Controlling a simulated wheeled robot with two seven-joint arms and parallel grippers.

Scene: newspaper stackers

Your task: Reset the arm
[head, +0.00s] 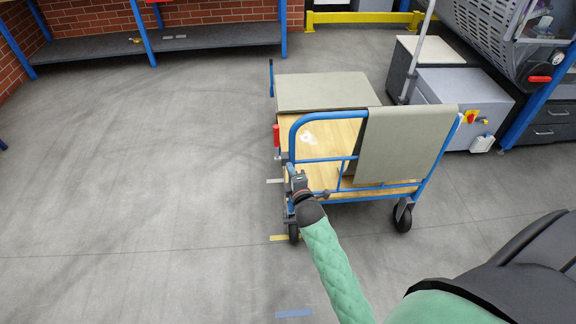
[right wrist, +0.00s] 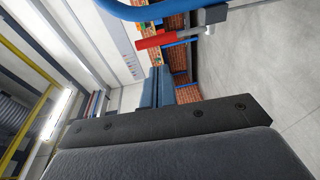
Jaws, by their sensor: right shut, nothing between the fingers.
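My right arm in green sleeve (head: 335,268) reaches forward from the bottom of the head view. My right gripper (head: 297,181) is at the near left corner of a blue-framed cart (head: 296,140), close to its handle post. I cannot tell whether it touches the frame. The gripper is shut with nothing in it. In the right wrist view, dark grey gripper parts fill the lower half, and a red grip (right wrist: 155,41) and blue tube of the cart show above. My left gripper is not in view.
The cart has a wooden deck, a grey-green sheet (head: 405,145) over its near handle and another (head: 322,92) at its far end. A grey cabinet (head: 465,100) and machine stand at right. A dark low shelf (head: 210,38) lines the back wall. The floor at left is clear.

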